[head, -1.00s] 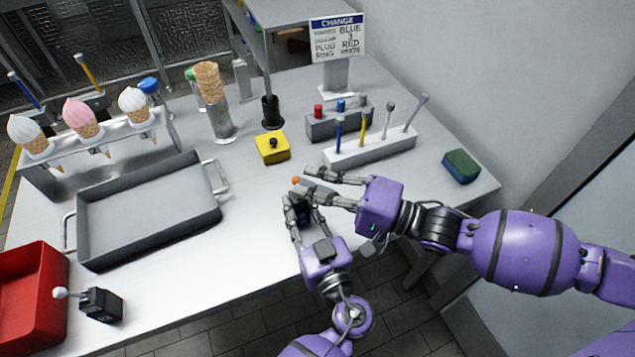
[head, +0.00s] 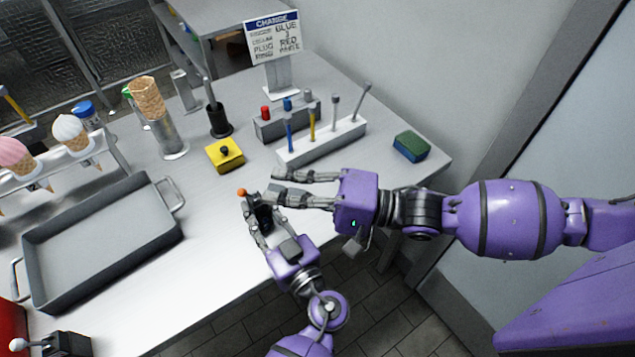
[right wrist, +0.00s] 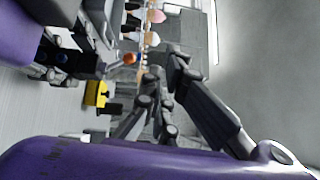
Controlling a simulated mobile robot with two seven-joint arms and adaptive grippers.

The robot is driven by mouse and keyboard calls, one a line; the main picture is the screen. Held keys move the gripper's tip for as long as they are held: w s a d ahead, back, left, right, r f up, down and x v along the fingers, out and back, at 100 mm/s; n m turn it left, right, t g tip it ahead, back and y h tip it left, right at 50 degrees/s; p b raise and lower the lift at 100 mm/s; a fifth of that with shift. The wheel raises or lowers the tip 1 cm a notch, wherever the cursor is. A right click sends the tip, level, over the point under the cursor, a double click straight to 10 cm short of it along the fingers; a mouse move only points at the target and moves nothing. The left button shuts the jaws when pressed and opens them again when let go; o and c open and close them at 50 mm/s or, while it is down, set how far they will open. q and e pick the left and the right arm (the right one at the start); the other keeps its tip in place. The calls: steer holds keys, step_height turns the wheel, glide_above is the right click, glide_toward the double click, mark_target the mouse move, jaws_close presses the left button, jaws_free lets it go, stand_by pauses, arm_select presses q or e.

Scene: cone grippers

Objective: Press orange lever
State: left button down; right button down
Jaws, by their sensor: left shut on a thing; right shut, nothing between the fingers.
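The orange lever shows as a small orange ball knob (head: 242,192) at the left gripper's fingertips, near the table's front edge. It also shows in the right wrist view (right wrist: 128,58). My left gripper (head: 256,212) is shut on a dark block between its fingers, which looks like the lever's base; the fingers hide most of it. My right gripper (head: 271,184) is shut and empty, just right of the orange knob and apart from it in the head view. Its fingers point left.
A yellow box with a black button (head: 225,155) stands behind the grippers. A white rack of tools (head: 322,142) and a green-blue sponge (head: 411,146) are to the right. A grey tray (head: 100,250) lies left. Another black lever box (head: 66,345) is at the lower left.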

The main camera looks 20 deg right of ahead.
steer(key=s+d+r, duration=0.3)
steer(key=s+d, duration=0.1)
steer(key=d, duration=0.2)
steer(key=shift+s+d+r, duration=0.25)
steer(key=shift+d+r, duration=0.15)
arm_select(q)
steer(key=c, duration=1.3)
jaws_free()
